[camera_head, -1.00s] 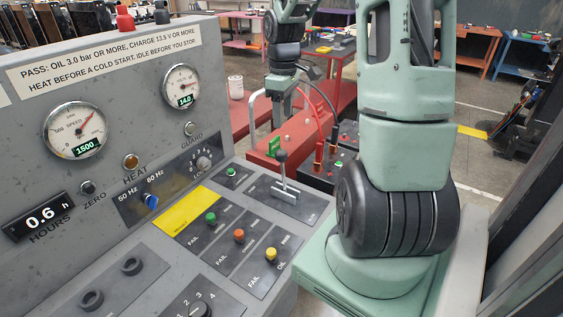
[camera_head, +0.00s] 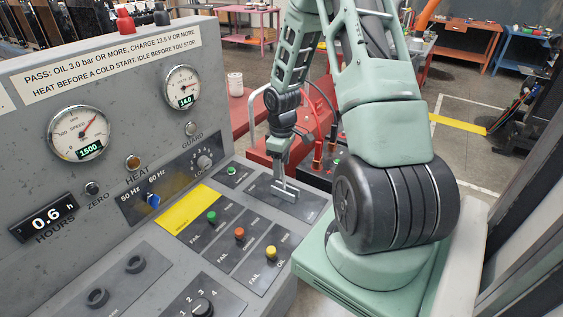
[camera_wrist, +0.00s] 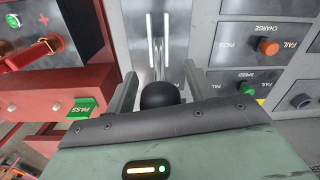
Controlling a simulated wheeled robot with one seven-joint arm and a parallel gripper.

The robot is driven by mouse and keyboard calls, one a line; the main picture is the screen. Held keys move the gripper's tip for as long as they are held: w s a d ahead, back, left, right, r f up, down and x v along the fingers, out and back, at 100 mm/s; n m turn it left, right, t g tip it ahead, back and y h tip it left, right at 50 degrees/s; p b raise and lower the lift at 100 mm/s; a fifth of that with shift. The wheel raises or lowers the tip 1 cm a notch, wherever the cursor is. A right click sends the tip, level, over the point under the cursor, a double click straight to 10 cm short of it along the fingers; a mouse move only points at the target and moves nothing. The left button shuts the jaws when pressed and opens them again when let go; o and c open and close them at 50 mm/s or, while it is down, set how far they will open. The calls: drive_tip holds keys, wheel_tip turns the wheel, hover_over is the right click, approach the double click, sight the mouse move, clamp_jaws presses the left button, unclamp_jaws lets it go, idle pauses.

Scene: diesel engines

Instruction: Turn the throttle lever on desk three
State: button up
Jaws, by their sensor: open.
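The throttle lever (camera_wrist: 160,94) shows its round black knob in the wrist view, with silver metal beyond it. In the head view its shaft (camera_head: 281,179) rises from a slotted plate on the desk, and the knob is hidden by my gripper (camera_head: 279,158). My gripper (camera_wrist: 160,76) is open, with one finger on each side of the knob in the wrist view. I cannot tell whether either finger touches it.
The PASS/FAIL panel with green, orange and yellow (camera_head: 271,252) buttons lies in front of the lever. The gauge panel (camera_head: 110,110) stands at the left. A red bench (camera_head: 240,118) and a green PASS tag (camera_wrist: 82,107) are close beyond.

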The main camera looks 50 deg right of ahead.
clamp_jaws()
drive_tip(key=shift+w+f, duration=0.15)
drive_tip(key=shift+w, duration=0.35)
unclamp_jaws()
wheel_tip(320, 180, up, 18)
drive_tip(key=b, duration=0.2)
drive_tip(key=shift+d+f+b, duration=0.15)
drive_tip(key=shift+f+b, duration=0.1)
drive_tip(key=shift+b, duration=0.05)
